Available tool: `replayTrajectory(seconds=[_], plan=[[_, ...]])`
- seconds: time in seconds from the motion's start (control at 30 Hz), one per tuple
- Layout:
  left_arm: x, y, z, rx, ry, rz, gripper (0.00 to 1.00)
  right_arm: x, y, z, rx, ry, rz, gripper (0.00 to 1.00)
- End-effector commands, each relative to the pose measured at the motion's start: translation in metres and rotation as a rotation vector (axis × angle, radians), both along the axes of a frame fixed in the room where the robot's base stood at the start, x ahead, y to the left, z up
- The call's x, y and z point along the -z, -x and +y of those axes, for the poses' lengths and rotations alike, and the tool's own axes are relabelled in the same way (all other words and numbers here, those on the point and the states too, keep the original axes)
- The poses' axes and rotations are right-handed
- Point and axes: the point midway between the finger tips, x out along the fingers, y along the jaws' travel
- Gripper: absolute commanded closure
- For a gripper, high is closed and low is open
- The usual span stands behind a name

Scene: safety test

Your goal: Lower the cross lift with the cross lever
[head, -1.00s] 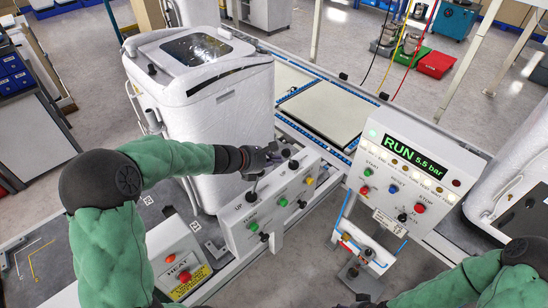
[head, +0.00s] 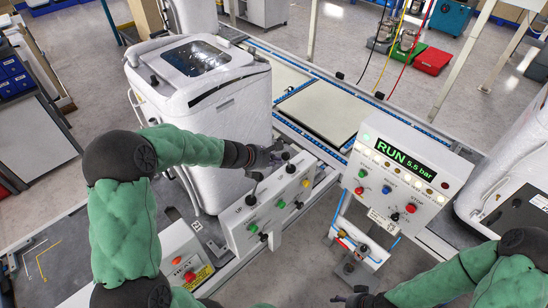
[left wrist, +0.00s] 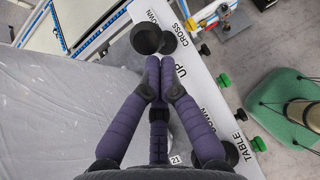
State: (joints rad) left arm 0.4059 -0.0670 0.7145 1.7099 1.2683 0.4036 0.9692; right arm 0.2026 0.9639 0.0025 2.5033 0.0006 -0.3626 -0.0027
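The cross lever (head: 286,156) has a black ball knob at the far end of the white lever box (head: 262,225). In the left wrist view, its knob (left wrist: 145,38) is by the "CROSS", "UP" and "DOWN" labels. My left gripper (head: 273,154) is beside the lever; in the left wrist view, its fingertips (left wrist: 160,66) are together just below the knob, with nothing seen between them. I cannot tell if they touch the lever. A beige plate (head: 325,108) lies in the blue-edged conveyor; I cannot tell the cross lift's height. My right gripper (head: 362,298) is low at the bottom edge.
The table lever (head: 257,176) stands nearer on the same box, with its knob beside my fingers (left wrist: 230,152). A tall grey-white machine (head: 205,110) borders my left gripper. A control panel (head: 410,175) reading "RUN 5.5 bar" stands to the right. A heat box (head: 185,262) is nearer.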

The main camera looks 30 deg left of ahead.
Motion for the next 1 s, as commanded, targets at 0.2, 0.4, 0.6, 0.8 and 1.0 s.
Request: replayTrajectory(seconds=[0.2, 0.4, 0.6, 0.8, 1.0], plan=[[-0.011, -0.009, -0.004, 0.004, -0.026, 0.074, 1.0, -0.036, 0.0, 0.0, 0.0, 0.0, 0.0, 0.4], [-0.015, -0.017, -0.007, 0.001, -0.029, 0.085, 1.0, -0.055, 0.0, 0.0, 0.0, 0.0, 0.0, 0.4], [-0.019, -0.028, -0.011, 0.002, -0.03, 0.083, 1.0, -0.068, 0.0, 0.0, 0.0, 0.0, 0.0, 0.4], [-0.023, -0.046, -0.018, 0.003, -0.029, 0.083, 1.0, -0.079, 0.0, 0.0, 0.0, 0.0, 0.0, 0.4], [-0.025, -0.062, -0.023, 0.001, -0.028, 0.084, 1.0, -0.084, 0.0, 0.0, 0.0, 0.0, 0.0, 0.4]])
